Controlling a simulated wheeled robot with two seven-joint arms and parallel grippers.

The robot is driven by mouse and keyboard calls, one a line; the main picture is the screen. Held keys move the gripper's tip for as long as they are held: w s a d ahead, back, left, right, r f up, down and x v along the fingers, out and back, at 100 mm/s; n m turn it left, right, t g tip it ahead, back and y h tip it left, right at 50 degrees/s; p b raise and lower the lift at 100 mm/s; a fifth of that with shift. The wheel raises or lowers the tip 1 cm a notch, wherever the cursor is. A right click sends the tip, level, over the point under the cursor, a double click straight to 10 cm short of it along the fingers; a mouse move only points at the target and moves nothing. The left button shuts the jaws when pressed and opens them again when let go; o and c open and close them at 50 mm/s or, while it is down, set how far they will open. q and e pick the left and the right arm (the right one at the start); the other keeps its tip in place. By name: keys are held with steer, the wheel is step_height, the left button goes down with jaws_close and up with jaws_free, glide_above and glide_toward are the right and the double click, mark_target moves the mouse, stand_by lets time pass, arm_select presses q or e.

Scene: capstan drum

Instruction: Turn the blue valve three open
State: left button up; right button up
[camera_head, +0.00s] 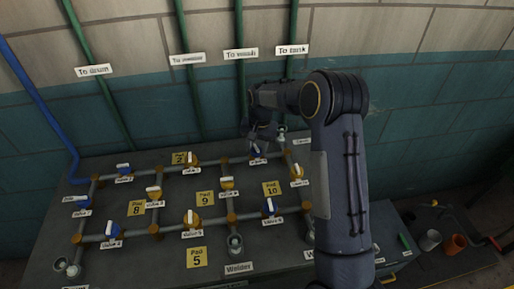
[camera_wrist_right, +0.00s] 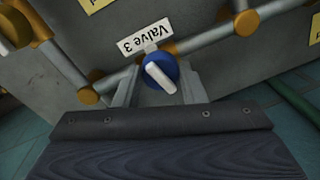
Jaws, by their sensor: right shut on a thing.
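The blue valve three (camera_wrist_right: 161,73) shows in the right wrist view, a round blue knob with a white lever, below a tag reading "Valve 3" (camera_wrist_right: 145,36). The lever sits slanted to the pipe there. My right gripper (camera_wrist_right: 158,88) has a finger on each side of the valve and is shut on it. In the head view the right gripper (camera_head: 262,138) reaches down over the blue valve (camera_head: 256,153) at the back of the pipe grid and partly hides it. My left gripper is not in view.
Other blue valves (camera_head: 268,207) and yellow valves (camera_head: 227,183) sit on the grey panel (camera_head: 130,270) along the same pipes. Green pipes (camera_head: 183,80) and a blue pipe (camera_head: 38,95) run up the wall. An orange cup (camera_head: 455,244) and a grey cup (camera_head: 430,240) stand at the right.

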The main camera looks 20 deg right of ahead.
steer(key=n, duration=0.3)
steer(key=shift+w+n+b, duration=0.1)
steer(key=shift+n+b, duration=0.25)
steer(key=shift+n, duration=0.05)
steer(key=n, duration=0.3)
steer(key=shift+n, duration=0.3)
steer(key=n, duration=0.3)
steer(key=shift+n+g, duration=0.3)
steer(key=shift+w+r+n, duration=0.1)
steer(key=shift+n, duration=2)
steer(key=o, duration=1)
